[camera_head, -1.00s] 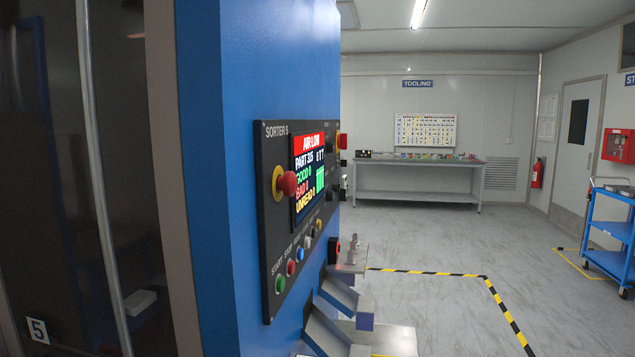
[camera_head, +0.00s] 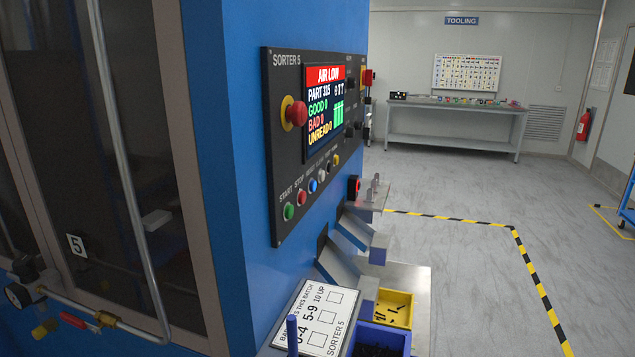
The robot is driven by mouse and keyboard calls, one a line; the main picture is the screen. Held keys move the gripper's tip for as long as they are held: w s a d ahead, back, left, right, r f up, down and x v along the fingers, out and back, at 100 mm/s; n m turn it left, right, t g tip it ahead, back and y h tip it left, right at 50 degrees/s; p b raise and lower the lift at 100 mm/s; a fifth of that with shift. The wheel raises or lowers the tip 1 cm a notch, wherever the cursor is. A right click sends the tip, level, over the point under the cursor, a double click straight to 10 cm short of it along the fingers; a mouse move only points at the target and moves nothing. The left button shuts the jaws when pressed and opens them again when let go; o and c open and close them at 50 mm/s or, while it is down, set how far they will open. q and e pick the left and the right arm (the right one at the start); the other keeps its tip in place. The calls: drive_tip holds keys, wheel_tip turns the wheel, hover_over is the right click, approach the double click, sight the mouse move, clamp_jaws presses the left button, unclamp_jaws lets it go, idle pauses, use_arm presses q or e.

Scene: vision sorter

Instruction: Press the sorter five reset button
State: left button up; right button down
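The Sorter 5 control panel (camera_head: 290,165) is a dark plate on the blue cabinet face, seen at a slant. Its screen (camera_head: 325,108) reads AIR LOW, part 315, good 0, bad 0, unread 0. Below the screen is a row of small buttons: a green start button (camera_head: 289,211), a red stop button (camera_head: 302,198), a blue button (camera_head: 313,186) whose label is hard to read, then a pale one and a yellow one. A red emergency stop knob (camera_head: 296,113) on a yellow ring sits left of the screen. Neither of my grippers is in view.
Metal chutes (camera_head: 340,262) jut from the cabinet below the panel. A batch card (camera_head: 316,318), a yellow bin (camera_head: 393,308) and a blue bin (camera_head: 382,339) lie below them. A gauge with piping (camera_head: 18,296) is at lower left. Open floor (camera_head: 455,250) with striped tape lies right.

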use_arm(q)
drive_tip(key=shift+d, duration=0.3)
